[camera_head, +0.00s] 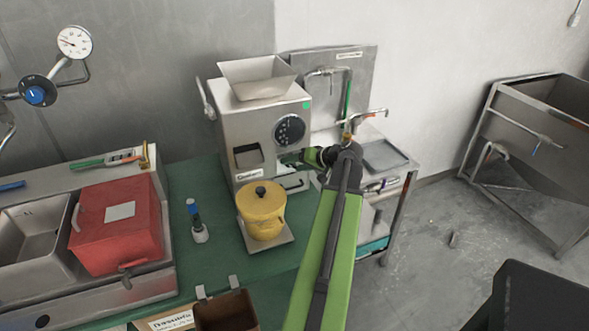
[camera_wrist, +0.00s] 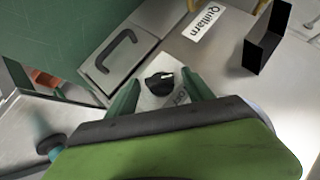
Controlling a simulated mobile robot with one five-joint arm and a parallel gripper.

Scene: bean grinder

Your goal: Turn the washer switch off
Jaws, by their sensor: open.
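A black rotary knob (camera_wrist: 160,84) sits on a pale plate with partly hidden lettering in the wrist view. It looks like the switch, but I cannot read a washer label on it. My gripper (camera_wrist: 162,92) is open, with its green fingers on either side of the knob. I cannot tell whether they touch it. In the head view my gripper (camera_head: 290,158) is at the lower right front of the steel grinder (camera_head: 225,115), and the knob is hidden there by my gripper and arm.
A panel with a dark handle (camera_wrist: 118,52) lies beside the knob in the wrist view. A yellow lidded pot (camera_head: 262,216) stands in front of the grinder. A steel sink unit with taps (camera_head: 390,180) is at the right. A red box (camera_head: 118,240) is at the left.

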